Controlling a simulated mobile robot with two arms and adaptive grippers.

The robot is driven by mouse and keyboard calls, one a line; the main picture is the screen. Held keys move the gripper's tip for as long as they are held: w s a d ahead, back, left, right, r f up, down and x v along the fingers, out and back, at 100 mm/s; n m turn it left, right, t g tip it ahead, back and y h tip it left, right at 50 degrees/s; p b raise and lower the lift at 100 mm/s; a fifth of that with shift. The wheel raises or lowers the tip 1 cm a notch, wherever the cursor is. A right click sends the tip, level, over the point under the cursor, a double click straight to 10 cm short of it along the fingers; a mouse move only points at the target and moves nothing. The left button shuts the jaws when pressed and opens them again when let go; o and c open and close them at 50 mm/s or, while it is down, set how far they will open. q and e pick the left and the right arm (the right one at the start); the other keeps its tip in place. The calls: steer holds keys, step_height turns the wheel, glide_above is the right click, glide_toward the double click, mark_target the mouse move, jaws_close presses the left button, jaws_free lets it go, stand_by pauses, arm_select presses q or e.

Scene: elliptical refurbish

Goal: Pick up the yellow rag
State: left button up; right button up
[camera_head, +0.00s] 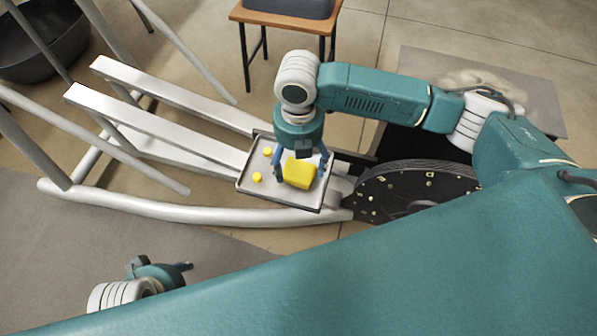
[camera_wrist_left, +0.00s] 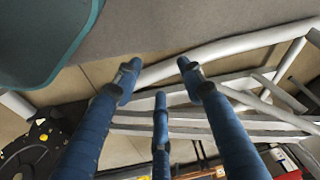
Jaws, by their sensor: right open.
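The yellow rag (camera_head: 299,174) is a small blocky yellow piece on a shallow grey tray (camera_head: 258,190) in the middle of the head view. My right gripper (camera_head: 300,168) points down over it, with blue fingers spread on its left and right sides. The right gripper is open; I cannot tell whether the fingers touch the rag. My left gripper (camera_head: 162,268) is at the lower left, away from the tray. In the left wrist view its fingers (camera_wrist_left: 160,85) are spread apart with nothing between them.
Two small yellow pieces (camera_head: 257,177) lie at the tray's left side. White rails and tubes (camera_head: 150,215) run left of the tray. A dark round disc (camera_head: 415,190) is to the right. A wooden stool (camera_head: 285,22) and a black tub (camera_head: 40,45) stand behind.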

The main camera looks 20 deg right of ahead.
steer(key=shift+f, duration=1)
steer(key=c, duration=1)
arm_select(q)
steer(key=shift+v, duration=1.2)
steer(key=shift+a, duration=0.1)
arm_select(e)
steer(key=shift+r, duration=0.15)
steer(key=shift+r, duration=0.2)
step_height(320, 180, up, 10)
steer(key=p, duration=0.3)
step_height(320, 180, up, 8)
steer(key=p, duration=0.2)
glide_above(298, 169)
arm_select(q)
step_height(298, 169, down, 18)
steer(key=g, duration=0.1)
steer(key=shift+s, duration=0.45)
arm_select(e)
steer(key=shift+r, duration=0.7)
